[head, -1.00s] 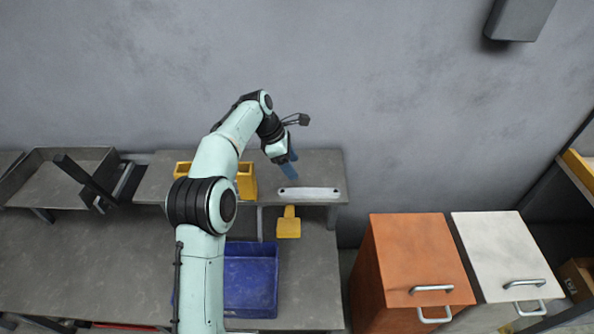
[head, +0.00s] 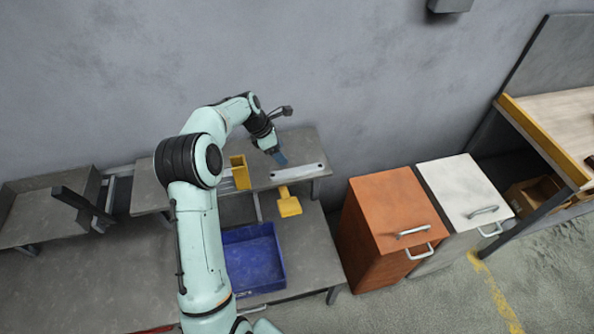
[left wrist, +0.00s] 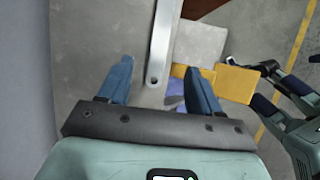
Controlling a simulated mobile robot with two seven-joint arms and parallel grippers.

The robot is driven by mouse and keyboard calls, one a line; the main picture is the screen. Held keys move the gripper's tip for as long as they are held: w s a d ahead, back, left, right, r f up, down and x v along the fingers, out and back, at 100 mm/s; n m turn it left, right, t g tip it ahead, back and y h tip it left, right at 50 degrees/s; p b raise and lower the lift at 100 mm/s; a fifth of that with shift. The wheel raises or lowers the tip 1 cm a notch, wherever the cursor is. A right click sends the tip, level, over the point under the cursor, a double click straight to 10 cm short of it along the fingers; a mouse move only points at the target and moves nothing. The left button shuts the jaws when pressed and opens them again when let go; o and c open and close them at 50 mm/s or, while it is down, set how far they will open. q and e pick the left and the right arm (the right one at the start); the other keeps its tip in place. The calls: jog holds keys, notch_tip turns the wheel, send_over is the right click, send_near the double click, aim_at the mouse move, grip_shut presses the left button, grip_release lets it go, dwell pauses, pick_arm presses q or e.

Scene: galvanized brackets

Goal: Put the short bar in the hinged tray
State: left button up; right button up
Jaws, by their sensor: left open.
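The short bar (head: 298,171) is a flat, pale metal strip with holes, lying on the raised grey shelf. In the left wrist view the bar (left wrist: 164,40) runs upward from between the finger area, its near rounded end closest to the gripper. My left gripper (head: 279,157) is over the bar's left part; its blue fingers are apart and empty, also in the left wrist view (left wrist: 158,68). I cannot tell whether they touch the bar. A grey sheet-metal tray (head: 20,232) stands at far left; its hinge is not clear.
A yellow holder (head: 240,172) stands on the shelf left of the bar. A yellow piece (head: 289,206) sticks out below the shelf's front. A blue bin (head: 282,272) sits lower. Orange (head: 392,205) and white (head: 463,185) cabinets stand to the right.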

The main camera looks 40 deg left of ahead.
pick_arm(q)
send_over(296, 171)
jog(key=s+a, duration=0.2)
notch_tip(296, 171, down, 6)
jog(key=shift+s+r, duration=0.1)
jog(key=shift+s, duration=0.05)
jog(key=x, duration=0.5)
jog(key=shift+d+p, duration=0.1)
jog(key=shift+p, duration=0.2)
pick_arm(e)
jog(key=shift+w+r, duration=0.25)
jog(key=shift+w, duration=0.05)
pick_arm(q)
grip_shut()
jog(key=shift+r, duration=0.15)
notch_tip(296, 171, up, 20)
jog(key=p, duration=0.1)
jog(key=shift+p, duration=0.3)
pick_arm(e)
jog(key=shift+w+r, duration=1.05)
jog(key=shift+w, duration=0.15)
